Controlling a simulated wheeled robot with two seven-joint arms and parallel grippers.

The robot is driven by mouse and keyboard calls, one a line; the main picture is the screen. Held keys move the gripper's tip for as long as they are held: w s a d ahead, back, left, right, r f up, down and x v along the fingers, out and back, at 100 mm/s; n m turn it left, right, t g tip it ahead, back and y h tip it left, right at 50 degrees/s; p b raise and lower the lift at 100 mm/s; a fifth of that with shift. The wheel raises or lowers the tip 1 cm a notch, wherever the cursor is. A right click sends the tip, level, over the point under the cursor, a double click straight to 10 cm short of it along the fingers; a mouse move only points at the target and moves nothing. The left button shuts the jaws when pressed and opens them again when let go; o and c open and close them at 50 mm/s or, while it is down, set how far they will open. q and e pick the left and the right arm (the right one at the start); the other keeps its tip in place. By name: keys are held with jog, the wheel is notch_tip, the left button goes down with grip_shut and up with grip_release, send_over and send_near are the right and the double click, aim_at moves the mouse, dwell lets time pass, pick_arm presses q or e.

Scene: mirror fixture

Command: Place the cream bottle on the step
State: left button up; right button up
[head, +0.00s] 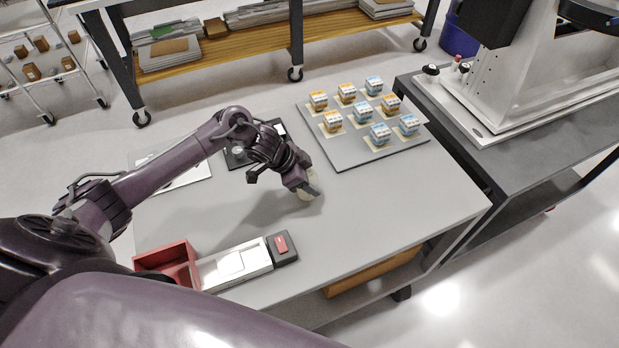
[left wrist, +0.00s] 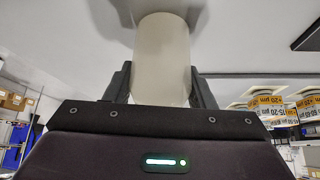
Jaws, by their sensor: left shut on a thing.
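The cream bottle (head: 308,195) is between the fingers of my left gripper (head: 311,187), over the middle of the grey table. In the head view the gripper hides most of it. In the left wrist view the bottle (left wrist: 163,60) is a pale cylinder with a finger on each side, and my left gripper (left wrist: 160,88) is shut on it. I cannot tell whether its base touches the table. No part is clearly recognisable as the step. My right gripper is not in view.
A dark board (head: 352,160) with several orange and blue jars stands at the back right. A red bin (head: 168,262), a silver-white box (head: 234,263) and a dark block with a red top (head: 281,246) line the front left. The table's right part (head: 420,205) is clear.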

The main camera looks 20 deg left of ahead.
pick_arm(q)
jog(key=shift+f, duration=0.15)
jog(key=o, duration=1)
jog(key=shift+c, duration=0.2)
